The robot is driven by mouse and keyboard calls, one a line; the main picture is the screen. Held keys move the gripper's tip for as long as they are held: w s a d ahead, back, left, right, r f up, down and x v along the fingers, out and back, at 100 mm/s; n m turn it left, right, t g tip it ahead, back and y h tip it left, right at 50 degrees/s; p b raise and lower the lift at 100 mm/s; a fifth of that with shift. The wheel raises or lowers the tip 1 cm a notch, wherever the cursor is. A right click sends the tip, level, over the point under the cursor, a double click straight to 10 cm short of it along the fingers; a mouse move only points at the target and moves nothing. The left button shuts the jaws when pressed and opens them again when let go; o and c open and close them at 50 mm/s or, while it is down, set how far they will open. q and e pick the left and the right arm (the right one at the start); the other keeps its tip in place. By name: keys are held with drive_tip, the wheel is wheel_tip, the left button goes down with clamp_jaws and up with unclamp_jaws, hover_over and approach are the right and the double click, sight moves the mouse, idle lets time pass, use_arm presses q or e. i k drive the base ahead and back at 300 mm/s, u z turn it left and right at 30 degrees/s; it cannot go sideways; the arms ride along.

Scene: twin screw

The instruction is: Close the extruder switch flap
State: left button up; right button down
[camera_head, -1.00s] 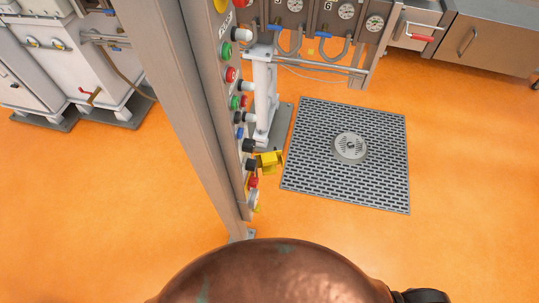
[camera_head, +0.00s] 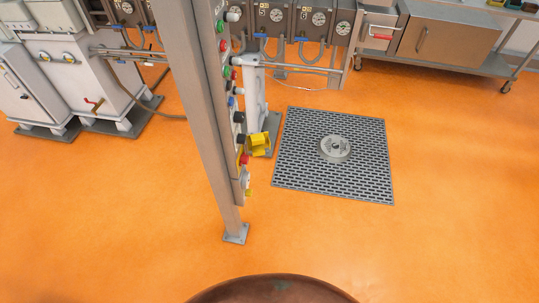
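A small yellow flap (camera_head: 260,141) sticks out to the right from the lower part of the control panel (camera_head: 229,110), which I see nearly edge-on. It looks swung open, away from the panel face. Coloured buttons and black knobs line the panel above it, and a red button (camera_head: 244,160) sits just below it. The switch behind the flap cannot be made out. Neither of my grippers is in view.
The panel's grey post (camera_head: 200,110) stands on a foot plate on the orange floor (camera_head: 130,220). A floor grate (camera_head: 335,180) with a round drain lies to the right. White machines (camera_head: 75,75) stand at the left, a steel cabinet (camera_head: 430,40) at the back right.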

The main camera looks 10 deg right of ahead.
sight(256, 143)
drive_tip(key=u, duration=0.5)
drive_tip(key=k, duration=0.15)
drive_tip(key=z, duration=1.55)
drive_tip(key=i, duration=1.35)
drive_tip(key=u, duration=1.05)
drive_tip(key=i, duration=0.5)
drive_tip(key=u, duration=0.6)
